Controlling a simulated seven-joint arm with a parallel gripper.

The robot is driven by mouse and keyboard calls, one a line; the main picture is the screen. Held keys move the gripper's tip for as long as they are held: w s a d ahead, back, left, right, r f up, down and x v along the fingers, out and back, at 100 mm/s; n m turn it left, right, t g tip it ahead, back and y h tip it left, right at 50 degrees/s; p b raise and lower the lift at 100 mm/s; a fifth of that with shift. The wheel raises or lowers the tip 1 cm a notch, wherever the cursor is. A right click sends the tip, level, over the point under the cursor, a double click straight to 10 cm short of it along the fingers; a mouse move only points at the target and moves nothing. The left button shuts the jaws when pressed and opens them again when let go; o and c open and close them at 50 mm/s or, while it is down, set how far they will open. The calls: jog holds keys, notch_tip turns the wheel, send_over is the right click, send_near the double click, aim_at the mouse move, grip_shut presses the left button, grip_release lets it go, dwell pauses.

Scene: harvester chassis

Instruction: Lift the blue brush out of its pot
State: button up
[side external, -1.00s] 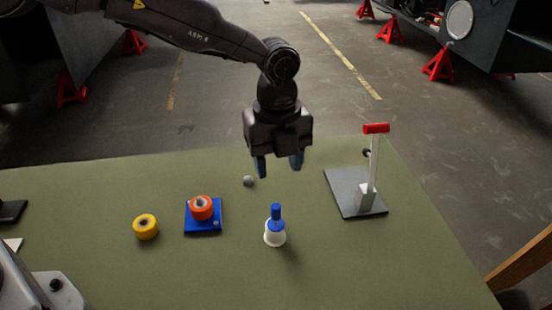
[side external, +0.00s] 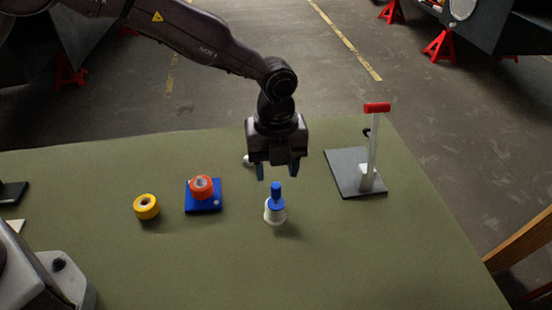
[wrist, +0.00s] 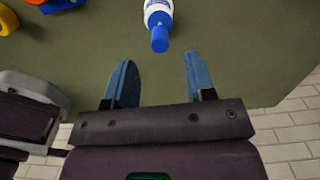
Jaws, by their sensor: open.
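The blue brush (side external: 276,192) stands upright in a small white pot (side external: 275,217) on the green table; only its blue handle and collar show above the pot. In the wrist view the blue brush (wrist: 160,38) and the white pot (wrist: 157,7) are at the top, beyond and between my fingertips. My gripper (side external: 278,171) points down with its blue fingers apart and empty, just behind and above the brush handle in the side view. In the wrist view my gripper (wrist: 158,70) is also open, with nothing between its fingers. The bristles are hidden.
A grey plate (side external: 347,167) with a red-topped lever (side external: 376,108) stands on the right. A small grey ball (side external: 247,161) lies behind, partly beside my gripper. The front table is clear.

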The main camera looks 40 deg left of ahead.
aim_at(276, 185)
jog(key=shift+f, duration=3.25)
jog(key=shift+r, duration=0.1)
jog(key=shift+c, duration=0.2)
dwell(0.4)
grip_shut()
jog(key=shift+r, duration=3.5)
